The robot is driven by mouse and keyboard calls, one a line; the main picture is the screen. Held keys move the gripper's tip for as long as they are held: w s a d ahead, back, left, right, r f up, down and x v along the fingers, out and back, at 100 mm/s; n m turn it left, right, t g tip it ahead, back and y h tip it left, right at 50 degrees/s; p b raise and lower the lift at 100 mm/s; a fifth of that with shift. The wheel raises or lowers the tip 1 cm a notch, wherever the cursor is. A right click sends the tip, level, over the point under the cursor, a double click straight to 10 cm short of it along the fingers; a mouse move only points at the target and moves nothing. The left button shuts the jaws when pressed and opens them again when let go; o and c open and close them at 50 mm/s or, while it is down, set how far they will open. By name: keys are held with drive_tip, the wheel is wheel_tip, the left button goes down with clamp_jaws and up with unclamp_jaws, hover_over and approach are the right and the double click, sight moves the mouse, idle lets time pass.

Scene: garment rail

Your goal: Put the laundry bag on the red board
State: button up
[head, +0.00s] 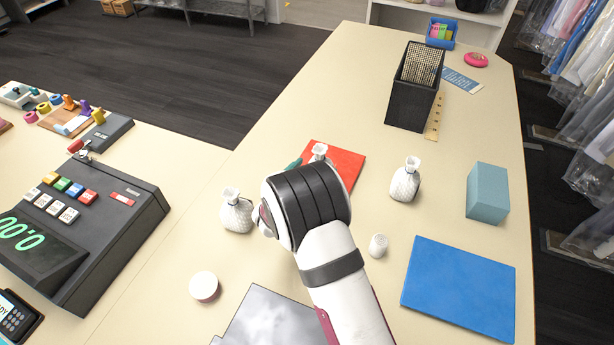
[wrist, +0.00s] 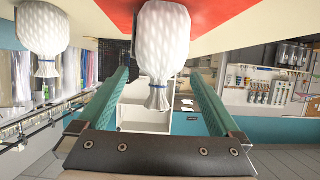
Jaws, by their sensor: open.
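The red board (head: 345,164) lies flat on the cream counter, partly hidden by my arm in the head view. It also shows at the top of the wrist view (wrist: 225,10). A white quilted laundry bag (wrist: 162,40) with a tied neck appears upright on the board. In the head view only its top (head: 319,150) shows above my wrist. My gripper (wrist: 160,76) is open, its green fingers on either side of the bag's neck with visible gaps. In the head view, only one green fingertip (head: 293,164) shows.
Similar white bags stand left (head: 237,214) and right (head: 405,182) of my arm. A small white jar (head: 378,246), blue board (head: 460,288), teal block (head: 487,193) and black bin (head: 408,105) are on the counter. A register (head: 85,220) is at left.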

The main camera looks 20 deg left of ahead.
drive_tip(key=v, duration=0.8)
drive_tip(key=s+d+r+m+g+y, duration=0.2)
drive_tip(key=s+d+r+g+y, duration=0.15)
drive_tip(key=d+r+g, duration=0.4)
drive_tip(key=s+d+r+m+g+h, duration=0.1)
drive_tip(key=s+d+g, duration=0.2)
drive_tip(key=s+d, duration=0.6)
drive_tip(key=s+d+r+m+g, duration=0.2)
drive_tip(key=s+d, duration=0.8)
drive_tip(key=s, duration=0.6)
drive_tip(key=shift+d+m+g+h, duration=0.25)
drive_tip(key=shift+m+g+h, duration=0.1)
drive_tip(key=shift+g, duration=0.3)
